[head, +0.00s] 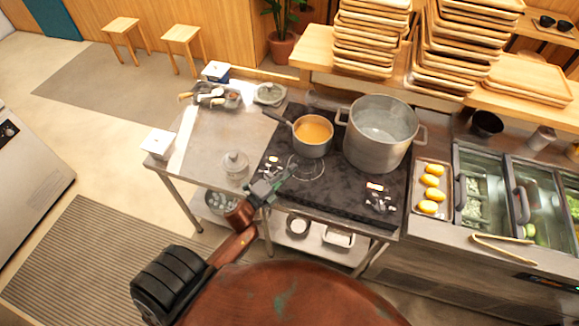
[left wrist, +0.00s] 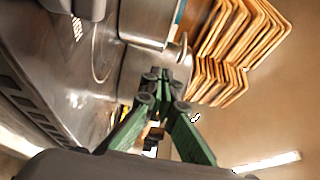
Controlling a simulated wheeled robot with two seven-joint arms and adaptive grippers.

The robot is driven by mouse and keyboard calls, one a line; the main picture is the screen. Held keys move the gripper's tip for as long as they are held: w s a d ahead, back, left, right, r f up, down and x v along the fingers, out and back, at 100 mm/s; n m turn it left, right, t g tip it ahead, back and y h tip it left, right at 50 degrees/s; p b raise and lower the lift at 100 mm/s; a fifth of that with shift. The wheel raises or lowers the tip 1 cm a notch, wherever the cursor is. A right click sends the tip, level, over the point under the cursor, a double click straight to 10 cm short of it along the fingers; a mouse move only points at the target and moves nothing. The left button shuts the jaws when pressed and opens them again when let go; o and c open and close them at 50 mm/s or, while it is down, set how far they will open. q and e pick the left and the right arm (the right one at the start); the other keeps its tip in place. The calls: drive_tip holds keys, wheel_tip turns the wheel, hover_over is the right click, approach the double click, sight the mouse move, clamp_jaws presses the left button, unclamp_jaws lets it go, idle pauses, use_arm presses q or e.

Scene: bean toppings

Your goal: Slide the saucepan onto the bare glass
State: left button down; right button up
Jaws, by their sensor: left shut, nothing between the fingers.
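The saucepan (head: 313,149), filled with orange liquid, sits upright at the back left of the black glass cooktop (head: 338,196). Its dark handle (head: 277,118) points to the upper left. A ring marking on bare glass (head: 306,167) lies just in front of the saucepan. My left gripper (head: 284,178) is shut and empty, over the cooktop's front left, apart from the saucepan and left of the ring. Its green fingers meet in the left wrist view (left wrist: 155,76). I cannot surely identify the saucepan in that view. My right gripper is in neither view.
A large steel pot (head: 376,145) stands right of the saucepan. A lidded jar (head: 236,165) stands on the steel counter left of the cooktop. A tray of yellow items (head: 421,207) lies to the right. Stacked wooden trays (head: 372,45) stand behind.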

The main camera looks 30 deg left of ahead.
sight(300, 141)
use_arm(q)
drive_tip(key=w, duration=0.2)
drive_tip(key=w+d, duration=0.1)
drive_tip(key=w, duration=0.1)
drive_tip(key=w+p, duration=0.1)
drive_tip(key=w, duration=0.2)
drive_tip(key=shift+d+r, duration=0.15)
drive_tip(key=shift+d, duration=0.15)
drive_tip(key=shift+w+a, duration=0.8)
drive_tip(key=shift+w, duration=0.3)
drive_tip(key=shift+w+a+p, duration=0.3)
drive_tip(key=shift+w+a, duration=0.1)
drive_tip(key=shift+w, duration=0.2)
drive_tip(key=w+a+b, duration=0.2)
drive_tip(key=w, duration=0.1)
drive_tip(key=w+a+b, duration=0.1)
drive_tip(key=shift+w+a+f, duration=0.15)
drive_tip(key=shift+w+f, duration=0.15)
drive_tip(key=shift+w, duration=0.05)
drive_tip(key=shift+w+a+r, duration=0.1)
drive_tip(key=shift+w+a, duration=0.15)
drive_tip(key=shift+w, duration=0.05)
drive_tip(key=shift+s+d, duration=0.1)
